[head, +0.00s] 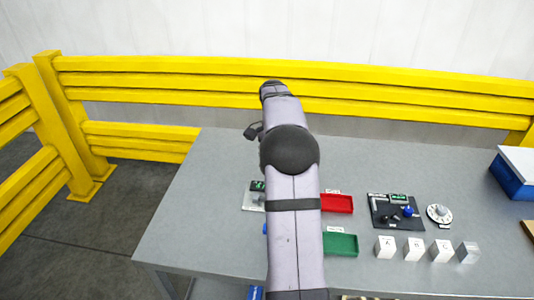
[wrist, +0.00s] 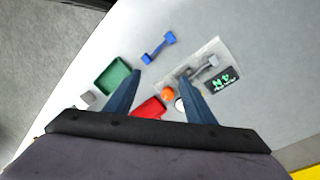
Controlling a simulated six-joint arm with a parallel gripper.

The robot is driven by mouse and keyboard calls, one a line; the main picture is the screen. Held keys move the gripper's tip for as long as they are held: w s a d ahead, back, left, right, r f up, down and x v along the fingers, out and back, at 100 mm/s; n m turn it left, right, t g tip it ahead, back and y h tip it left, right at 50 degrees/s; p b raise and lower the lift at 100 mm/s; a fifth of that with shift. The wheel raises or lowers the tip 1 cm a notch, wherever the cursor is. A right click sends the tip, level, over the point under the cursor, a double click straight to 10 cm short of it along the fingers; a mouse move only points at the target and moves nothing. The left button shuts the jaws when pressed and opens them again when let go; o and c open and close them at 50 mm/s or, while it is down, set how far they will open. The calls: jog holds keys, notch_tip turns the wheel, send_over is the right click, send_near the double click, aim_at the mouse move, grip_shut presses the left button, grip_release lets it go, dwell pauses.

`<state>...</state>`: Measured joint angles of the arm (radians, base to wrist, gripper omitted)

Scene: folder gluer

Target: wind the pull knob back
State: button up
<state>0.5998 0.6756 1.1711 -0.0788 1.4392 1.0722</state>
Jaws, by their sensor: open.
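A light plate (wrist: 222,50) with a small dark display (wrist: 221,82) and a grey knob-like fitting (wrist: 207,64) lies on the table in the wrist view. In the head view the plate (head: 248,204) is partly hidden behind my arm. A black panel (head: 381,218) with a blue knob (head: 408,211) lies to the right in the head view. I cannot tell which fitting is the pull knob. My gripper (wrist: 160,77) is open and empty above the table, its fingers apart, with the grey fitting beyond the right fingertip and not between the fingers.
A green tray (wrist: 104,88), a red tray (wrist: 146,111), a blue two-ended object (wrist: 159,48) and an orange ball (wrist: 167,94) lie near. In the head view a white dial (head: 439,214) and several pale blocks (head: 414,250) are right. A yellow barrier (head: 400,95) runs behind the table.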

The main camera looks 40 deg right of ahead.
jog(key=w+r+t+y, duration=0.2)
jog(key=w+r, duration=0.3)
jog(key=shift+w+a+y, duration=0.15)
jog(key=shift+w+y, duration=0.1)
jog(key=shift+y, duration=0.15)
jog(key=shift+r, duration=0.15)
